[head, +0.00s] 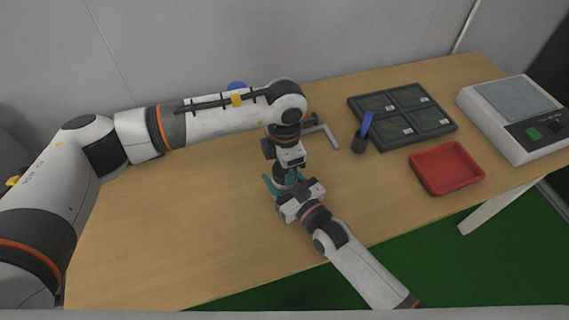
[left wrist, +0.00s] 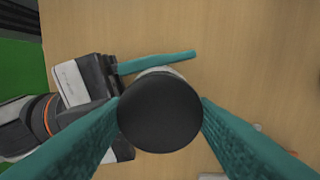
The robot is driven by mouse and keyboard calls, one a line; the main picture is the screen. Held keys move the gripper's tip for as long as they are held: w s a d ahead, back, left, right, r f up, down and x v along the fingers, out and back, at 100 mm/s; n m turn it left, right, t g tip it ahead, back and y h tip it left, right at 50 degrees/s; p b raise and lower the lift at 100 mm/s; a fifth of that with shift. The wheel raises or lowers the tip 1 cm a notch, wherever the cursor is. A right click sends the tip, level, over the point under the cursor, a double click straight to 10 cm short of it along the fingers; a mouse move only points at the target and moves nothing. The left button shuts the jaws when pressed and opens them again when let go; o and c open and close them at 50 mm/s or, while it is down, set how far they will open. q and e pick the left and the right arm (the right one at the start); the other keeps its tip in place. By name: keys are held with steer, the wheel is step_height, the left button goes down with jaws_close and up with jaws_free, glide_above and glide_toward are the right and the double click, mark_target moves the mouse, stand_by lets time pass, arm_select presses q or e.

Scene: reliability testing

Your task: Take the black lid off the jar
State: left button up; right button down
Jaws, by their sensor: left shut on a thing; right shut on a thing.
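The jar's round black lid (left wrist: 160,112) fills the middle of the left wrist view, with teal fingers on both sides of it. My left gripper (head: 290,173) comes down from above and is shut on the lid. A pale strip of the jar (left wrist: 158,72) shows just past the lid's edge; the rest of the jar is mostly hidden by the grippers. My right gripper (head: 279,188) reaches in from the front and is shut on the jar, below the left one. One of its teal fingers shows beside the jar in the left wrist view. I cannot tell whether lid and jar are apart.
A black divided tray (head: 404,121), a dark cup with a blue item (head: 362,137), a red tray (head: 446,168) and a white scale-like device (head: 515,116) stand to the right. The table's left part (head: 180,220) is clear.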

arm_select(q)
steer(key=n, duration=0.7)
steer(key=shift+n, duration=0.3)
steer(key=n, duration=0.4)
steer(key=shift+n, duration=0.3)
steer(key=n, duration=0.9)
steer(key=shift+r+n, duration=0.1)
steer(key=shift+n, duration=0.3)
steer(key=shift+r, duration=0.2)
steer(key=shift+r, duration=0.9)
